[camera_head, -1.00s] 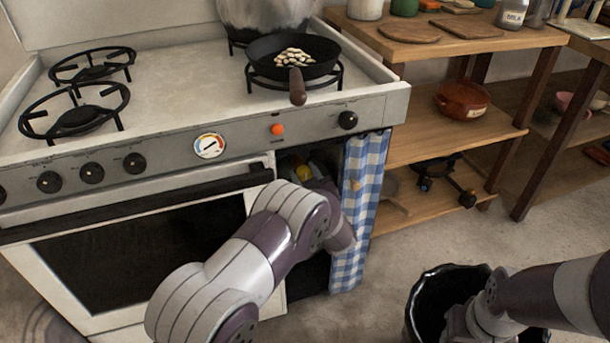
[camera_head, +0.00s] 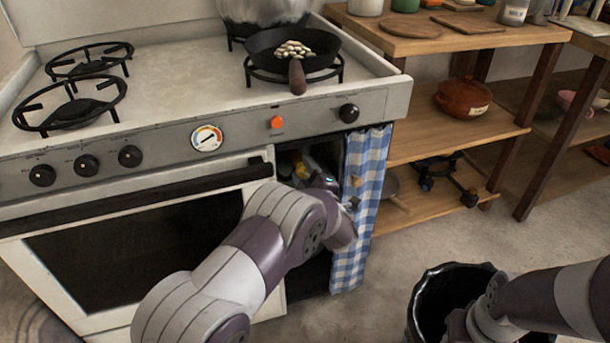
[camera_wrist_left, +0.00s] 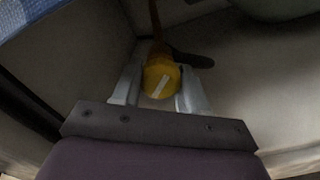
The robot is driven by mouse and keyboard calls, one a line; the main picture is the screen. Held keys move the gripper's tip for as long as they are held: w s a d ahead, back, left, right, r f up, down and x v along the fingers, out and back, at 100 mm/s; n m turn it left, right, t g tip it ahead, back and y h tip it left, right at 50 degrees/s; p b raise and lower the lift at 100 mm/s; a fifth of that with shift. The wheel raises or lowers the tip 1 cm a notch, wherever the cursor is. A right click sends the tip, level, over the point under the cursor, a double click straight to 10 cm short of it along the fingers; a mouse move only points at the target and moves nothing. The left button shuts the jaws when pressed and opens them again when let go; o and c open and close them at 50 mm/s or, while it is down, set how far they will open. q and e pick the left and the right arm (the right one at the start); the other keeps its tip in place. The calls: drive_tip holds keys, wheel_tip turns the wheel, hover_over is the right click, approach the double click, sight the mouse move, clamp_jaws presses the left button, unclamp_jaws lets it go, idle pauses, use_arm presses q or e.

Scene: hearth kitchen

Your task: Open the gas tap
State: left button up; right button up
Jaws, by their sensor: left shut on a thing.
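The gas tap is a round yellow knob with a pale diagonal stripe, seen in the left wrist view (camera_wrist_left: 161,80). It sits inside the dark cubby at the right of the stove, and a bit of yellow shows there in the head view (camera_head: 300,168). My left gripper (camera_wrist_left: 160,92) has a finger on each side of the knob and is shut on it. In the head view my left arm reaches into the cubby, and the fingers are largely hidden. My right arm is at the lower right by a black bin; its gripper is out of view.
A blue checked curtain (camera_head: 362,205) hangs right beside my left arm. The oven door (camera_head: 130,245) is at its left. A pan (camera_head: 293,55) stands on a burner above. A black bin (camera_head: 425,310) stands on the floor. A brown pipe (camera_wrist_left: 156,25) runs behind the knob.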

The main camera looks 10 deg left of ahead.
use_arm(q)
drive_tip(key=n+b, duration=0.2)
drive_tip(key=n, duration=0.2)
drive_tip(key=shift+f+n+b, duration=0.25)
drive_tip(key=shift+n+b, duration=0.05)
drive_tip(key=shift+b, duration=0.1)
drive_tip(key=shift+n+b, duration=1.65)
drive_tip(key=shift+n, duration=0.55)
drive_tip(key=shift+r, duration=0.1)
drive_tip(key=o, duration=1.1)
drive_tip(key=shift+s, duration=0.1)
drive_tip(key=shift+c, duration=0.2)
drive_tip(key=shift+r, duration=0.1)
